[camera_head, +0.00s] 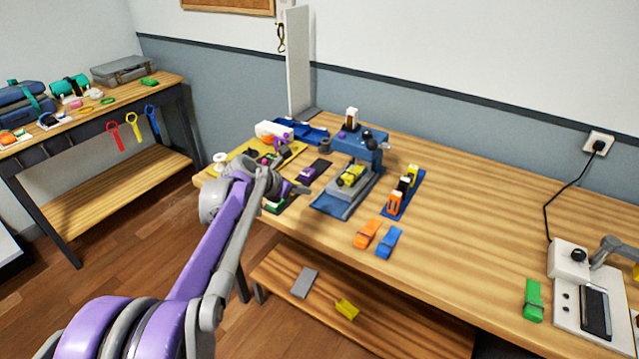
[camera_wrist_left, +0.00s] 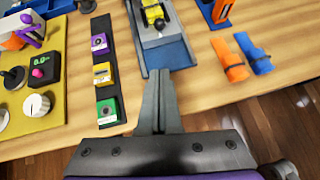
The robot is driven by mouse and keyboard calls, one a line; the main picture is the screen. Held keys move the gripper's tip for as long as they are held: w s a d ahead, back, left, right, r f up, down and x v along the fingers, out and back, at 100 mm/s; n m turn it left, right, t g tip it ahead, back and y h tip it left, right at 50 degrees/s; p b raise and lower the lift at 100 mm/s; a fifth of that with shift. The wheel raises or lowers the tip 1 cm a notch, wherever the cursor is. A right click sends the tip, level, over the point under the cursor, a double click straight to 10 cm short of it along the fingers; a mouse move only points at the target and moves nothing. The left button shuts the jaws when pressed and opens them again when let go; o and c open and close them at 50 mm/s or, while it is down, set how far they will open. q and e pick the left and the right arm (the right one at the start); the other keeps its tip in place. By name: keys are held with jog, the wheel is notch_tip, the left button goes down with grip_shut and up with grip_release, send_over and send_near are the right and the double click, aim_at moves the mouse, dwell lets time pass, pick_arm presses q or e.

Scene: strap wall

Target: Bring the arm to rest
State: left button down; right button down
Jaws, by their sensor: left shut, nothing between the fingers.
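My left arm reaches in from the lower left of the head view, purple and grey. Its left gripper (camera_head: 301,189) is over the front left part of the wooden workbench (camera_head: 460,222), in front of a blue press-like fixture (camera_head: 372,150). In the left wrist view the two fingers (camera_wrist_left: 160,72) are shut together with nothing between them. They point at the near edge of the fixture's blue base (camera_wrist_left: 172,54). The arm hides part of the bench's left end in the head view. My right gripper is not in view.
A yellow panel (camera_wrist_left: 40,92) with knobs and a dark strip (camera_wrist_left: 102,72) of coloured blocks lie left of the fingers. Orange (camera_head: 367,233) and blue (camera_head: 389,242) straps lie to the right. A white upright panel (camera_head: 298,62) stands behind.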

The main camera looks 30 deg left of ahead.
pick_arm(q)
jog(key=s+d+m+g+p, duration=0.3)
jog(key=s+d+m, duration=1.1)
jog(key=s+m, duration=0.15)
jog(key=s+d+f+m+y+p, duration=0.1)
jog(key=s+d+f+m, duration=0.1)
jog(key=s+m, duration=0.5)
jog(key=s+d+f+m+g+y+p, duration=0.1)
jog(key=s+d+f+m, duration=0.1)
jog(key=s+m, duration=0.6)
jog(key=shift+s+f+m+y+p, duration=0.3)
jog(key=shift+f+m+y+p, duration=0.1)
jog(key=shift+f+m, duration=0.65)
jog(key=shift+r, duration=0.2)
